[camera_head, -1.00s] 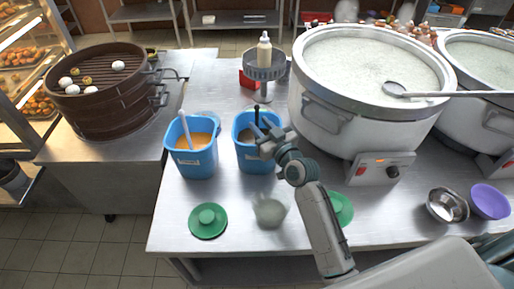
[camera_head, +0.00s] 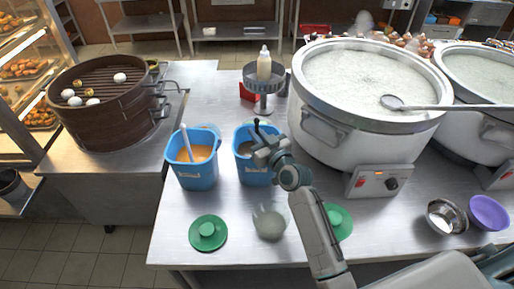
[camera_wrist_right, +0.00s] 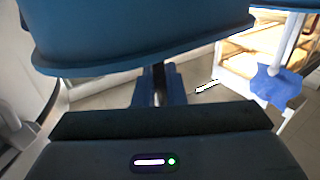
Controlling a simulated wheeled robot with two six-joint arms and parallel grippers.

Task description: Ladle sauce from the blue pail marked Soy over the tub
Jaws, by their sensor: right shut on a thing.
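Two blue pails stand side by side on the steel counter. The left pail (camera_head: 197,176) holds an orange sauce and a pale-handled ladle (camera_head: 187,143). The right pail (camera_head: 246,172) looks dark inside. Their labels are too small to read, so I cannot tell which says Soy. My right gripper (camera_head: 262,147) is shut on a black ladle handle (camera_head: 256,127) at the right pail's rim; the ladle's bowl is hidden. A small translucent tub (camera_head: 269,223) sits in front of this pail, beside my right arm. My left gripper is not seen.
A large congee pot (camera_head: 330,135) stands right of the pails. A bottle in a grey stand (camera_head: 264,75) is behind. Green lids (camera_head: 208,233) lie in front, one partly behind my arm. A metal bowl (camera_head: 447,215) and purple bowl (camera_head: 489,212) are at right.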

